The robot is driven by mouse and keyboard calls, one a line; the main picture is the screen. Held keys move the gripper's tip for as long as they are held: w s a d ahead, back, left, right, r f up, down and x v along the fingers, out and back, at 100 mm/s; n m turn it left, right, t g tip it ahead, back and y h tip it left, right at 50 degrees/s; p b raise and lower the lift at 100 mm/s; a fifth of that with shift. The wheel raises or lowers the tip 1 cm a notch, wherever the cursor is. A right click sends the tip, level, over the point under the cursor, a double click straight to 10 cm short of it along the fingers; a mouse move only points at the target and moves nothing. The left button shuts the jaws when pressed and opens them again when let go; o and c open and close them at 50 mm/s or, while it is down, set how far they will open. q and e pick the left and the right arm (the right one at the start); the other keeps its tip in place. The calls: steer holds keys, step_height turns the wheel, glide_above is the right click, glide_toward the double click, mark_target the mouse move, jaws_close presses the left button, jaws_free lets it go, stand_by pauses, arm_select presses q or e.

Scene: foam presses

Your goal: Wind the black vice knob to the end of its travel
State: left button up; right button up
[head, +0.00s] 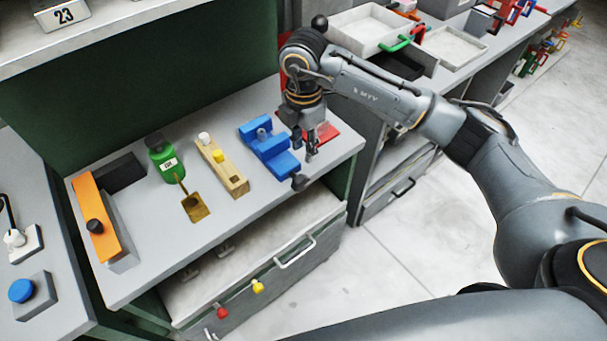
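The blue vice (266,148) stands on the grey bench top, toward its right end. Its black knob (299,182) sticks out at the vice's front, near the bench's front edge. My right gripper (305,151) points down just right of the vice, behind the knob and apart from it. Its fingers look spread with nothing between them. A red object (322,133) is partly hidden behind the gripper. My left gripper is not in view.
Left of the vice stand a wooden block (222,168) with white and yellow knobs, a green bottle (162,160), a brass piece (194,207) and an orange-topped block (96,218). An open drawer (290,255) juts out below the bench. Trays (447,48) stand on the counter behind.

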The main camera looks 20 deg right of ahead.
mark_target(304, 176)
step_height(304, 176, down, 12)
steer(key=shift+r+p, duration=0.15)
steer(key=shift+p, duration=1)
steer(key=shift+c, duration=0.2)
jaws_close()
